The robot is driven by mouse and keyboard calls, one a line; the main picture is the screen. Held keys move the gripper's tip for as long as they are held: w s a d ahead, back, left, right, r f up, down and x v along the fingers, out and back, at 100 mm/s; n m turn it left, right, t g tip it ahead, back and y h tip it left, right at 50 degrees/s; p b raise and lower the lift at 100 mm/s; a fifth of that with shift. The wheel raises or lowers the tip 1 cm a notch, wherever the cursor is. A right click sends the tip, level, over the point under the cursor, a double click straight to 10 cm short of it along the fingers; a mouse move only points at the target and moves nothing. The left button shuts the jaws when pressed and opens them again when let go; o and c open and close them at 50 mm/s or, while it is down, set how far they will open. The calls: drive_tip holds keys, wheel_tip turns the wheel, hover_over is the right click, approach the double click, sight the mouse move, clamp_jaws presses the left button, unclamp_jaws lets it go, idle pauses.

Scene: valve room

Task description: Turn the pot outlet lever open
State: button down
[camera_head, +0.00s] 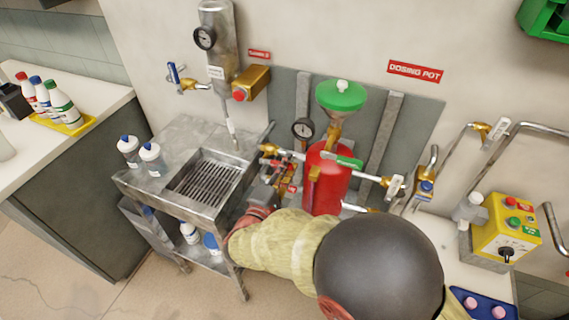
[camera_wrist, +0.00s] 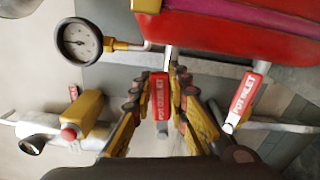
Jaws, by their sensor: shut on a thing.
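The red dosing pot (camera_head: 325,180) stands upright against a grey panel, with a green funnel cap (camera_head: 341,95) on top. In the wrist view, a red lever or tag lettered "POT OUTLET" (camera_wrist: 161,104) lies between the fingers of my gripper (camera_wrist: 160,82). The fingers are shut on it, one on each side. In the head view my gripper (camera_head: 277,182) is at the left side of the pot, among brass valve fittings, and partly hidden. The valve body behind the fingers is hidden.
A pressure gauge (camera_wrist: 79,43) is close to my gripper at upper left, and a second red-and-white tag (camera_wrist: 244,98) is at right. A steel sink stand (camera_head: 165,200) with bottles is at left. A yellow control box (camera_head: 507,228) is at right.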

drive_tip(key=shift+f+m, duration=0.8)
drive_tip(key=shift+m, duration=0.3)
drive_tip(key=shift+d, duration=0.1)
drive_tip(key=c, duration=1.7)
unclamp_jaws()
drive_tip(key=v, duration=1.2)
